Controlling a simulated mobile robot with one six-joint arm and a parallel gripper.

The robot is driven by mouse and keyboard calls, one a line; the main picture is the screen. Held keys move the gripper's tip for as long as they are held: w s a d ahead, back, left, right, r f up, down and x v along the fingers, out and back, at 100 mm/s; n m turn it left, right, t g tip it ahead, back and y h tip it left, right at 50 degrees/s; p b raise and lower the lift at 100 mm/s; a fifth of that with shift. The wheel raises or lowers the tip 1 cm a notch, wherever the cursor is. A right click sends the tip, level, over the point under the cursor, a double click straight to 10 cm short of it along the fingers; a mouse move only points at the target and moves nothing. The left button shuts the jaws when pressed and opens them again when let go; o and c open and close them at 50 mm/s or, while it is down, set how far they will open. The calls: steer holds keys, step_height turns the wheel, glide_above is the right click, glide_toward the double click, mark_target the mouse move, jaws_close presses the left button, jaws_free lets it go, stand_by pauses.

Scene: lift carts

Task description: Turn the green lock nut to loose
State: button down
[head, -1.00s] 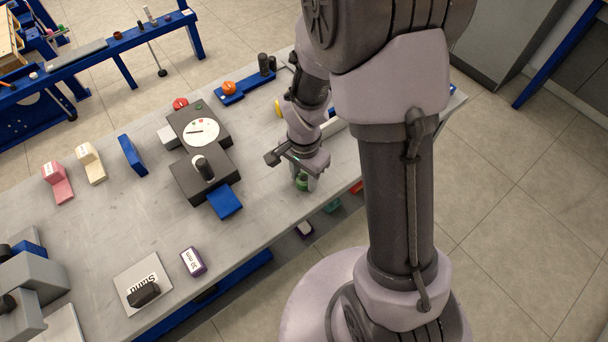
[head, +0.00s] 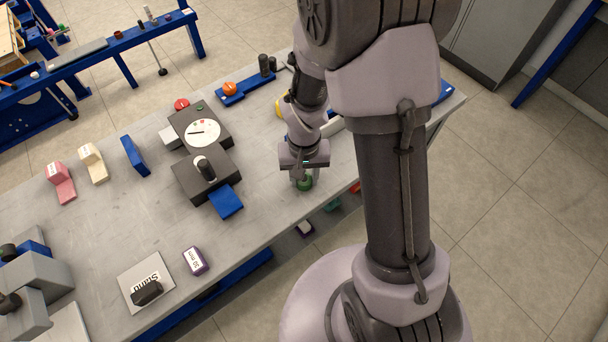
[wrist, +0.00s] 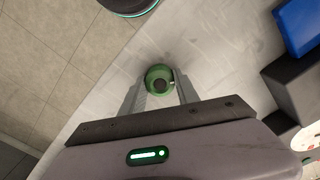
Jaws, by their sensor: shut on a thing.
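The green lock nut (head: 305,183) stands on the grey table near its front edge, below my gripper (head: 303,176). In the wrist view the green lock nut (wrist: 158,77) is a round green piece with a dark centre. It sits between the two fingers of my gripper (wrist: 160,88), which are shut on it from both sides. A small light mark shows on the nut's right side in the wrist view. The wrist partly covers the nut in the head view.
A dark device with a white dial (head: 203,131) and a blue block (head: 227,203) stand left of my gripper. An orange knob on a blue base (head: 229,88) is farther back. A purple-edged block (head: 195,261) lies toward the front left. The table around the nut is mostly clear.

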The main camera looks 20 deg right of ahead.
steer(key=shift+n, duration=0.3)
stand_by(0.4)
steer(key=c, duration=0.9)
jaws_free()
step_height(320, 180, up, 17)
steer(key=p, duration=0.7)
steer(key=shift+r, duration=0.2)
